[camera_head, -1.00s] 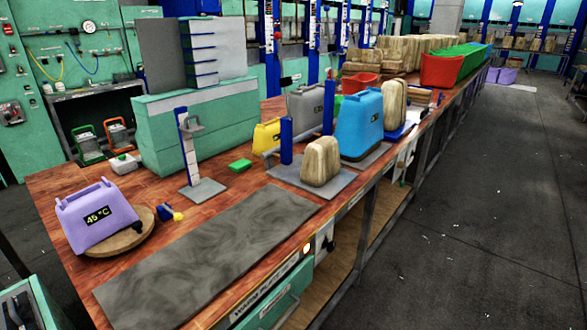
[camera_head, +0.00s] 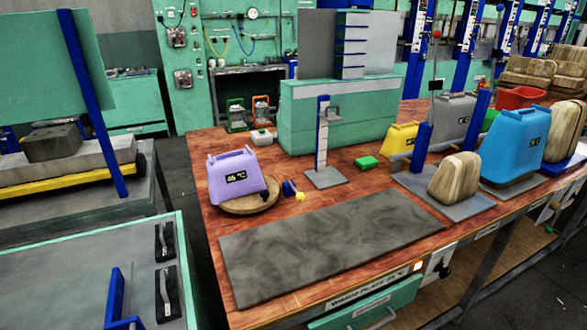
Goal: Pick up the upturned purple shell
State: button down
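The purple shell (camera_head: 236,181) is on the left part of the wooden workbench, with a dark label on its front face and handle-like bumps along its top. It rests on a round wooden disc (camera_head: 246,203), wide side down as far as I can see. My gripper is not in this view, so its distance from the shell and its state do not show.
A dark grey plate (camera_head: 330,240) lies along the bench (camera_head: 215,222) front. A blue post on a grey base (camera_head: 325,177) stands right of the shell, with a small blue and yellow item (camera_head: 294,191) between. Blue (camera_head: 515,145) and yellow (camera_head: 400,138) shells stand farther right.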

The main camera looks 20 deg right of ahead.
aim_at(236, 174)
jog(key=i+j, duration=0.1)
jog(key=i, duration=0.55)
jog(key=i+j, duration=0.1)
jog(key=i, duration=0.6)
jog(key=j+u, duration=0.05)
